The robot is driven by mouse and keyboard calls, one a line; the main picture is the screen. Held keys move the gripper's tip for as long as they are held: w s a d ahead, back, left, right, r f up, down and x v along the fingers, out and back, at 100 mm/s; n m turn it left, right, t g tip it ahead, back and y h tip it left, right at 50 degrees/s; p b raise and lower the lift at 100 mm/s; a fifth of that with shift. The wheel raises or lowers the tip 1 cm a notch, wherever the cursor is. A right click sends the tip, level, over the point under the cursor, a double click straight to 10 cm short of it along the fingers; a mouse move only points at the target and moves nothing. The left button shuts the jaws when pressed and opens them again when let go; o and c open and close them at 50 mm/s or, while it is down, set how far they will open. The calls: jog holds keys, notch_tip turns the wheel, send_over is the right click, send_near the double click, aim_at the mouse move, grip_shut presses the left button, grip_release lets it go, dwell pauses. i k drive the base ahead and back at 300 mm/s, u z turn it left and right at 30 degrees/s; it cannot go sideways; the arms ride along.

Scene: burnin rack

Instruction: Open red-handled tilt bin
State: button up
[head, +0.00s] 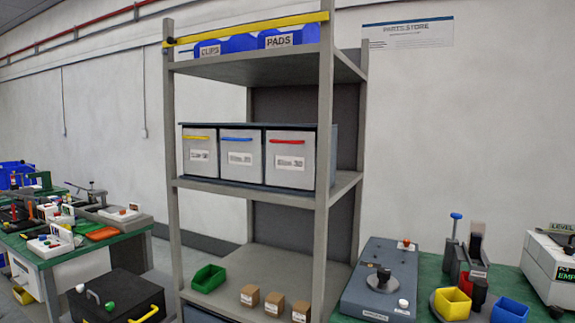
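The red-handled tilt bin (290,163) is the right one of three grey bins in a row on the middle shelf of a grey rack. Its red handle (290,141) runs along the top of its front, above a white label too small to read. Its front looks upright and flush with the others, so it appears closed. The blue-handled bin (240,170) is directly left of it, and the yellow-handled bin (200,166) is at the far left. A front rack post (324,120) stands close to the red-handled bin's right edge. My gripper is not in view.
A yellow bar (250,30) crosses the rack top before blue CLIPS and PADS bins. The lower shelf (255,265) holds a green bin (208,278) and small brown boxes. A black case (120,296) is at lower left. Cluttered green-topped benches stand on both sides.

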aim_at(293, 157)
jog(key=u, duration=2.35)
jog(key=k, duration=0.65)
jog(key=z, duration=2.1)
jog(key=i, duration=1)
jog(key=z, duration=0.05)
